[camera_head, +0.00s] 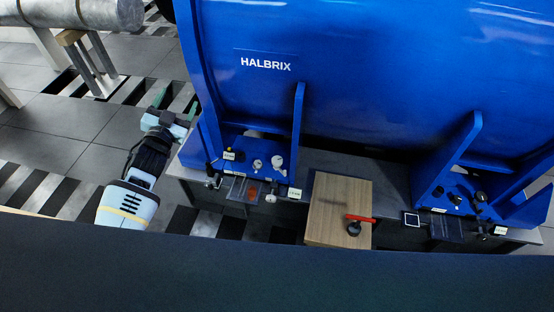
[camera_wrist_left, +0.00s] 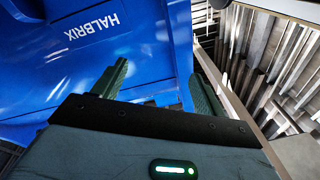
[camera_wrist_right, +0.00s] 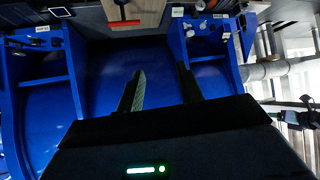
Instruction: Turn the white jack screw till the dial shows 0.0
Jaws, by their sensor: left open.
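White knobs stand on the motor's left blue foot: a taller white screw (camera_head: 277,162) and a shorter white one (camera_head: 257,165) beside it. I cannot tell for sure which is the jack screw. White parts also show in the right wrist view (camera_wrist_right: 202,26). A small white-framed panel (camera_head: 412,219) lies by the right foot; no reading is legible on any dial. My left gripper (camera_head: 177,105) is open and empty, left of the left foot and apart from it; its spread fingers show in the left wrist view (camera_wrist_left: 160,72). My right gripper (camera_wrist_right: 160,75) is open and empty, outside the head view.
The large blue HALBRIX motor (camera_head: 330,70) fills the back. A wooden board (camera_head: 325,205) lies between its feet, with a red-handled tool (camera_head: 355,224) on it. The right foot (camera_head: 470,185) carries dark knobs. A grey shaft (camera_head: 85,12) lies at upper left. Tiled floor is open at left.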

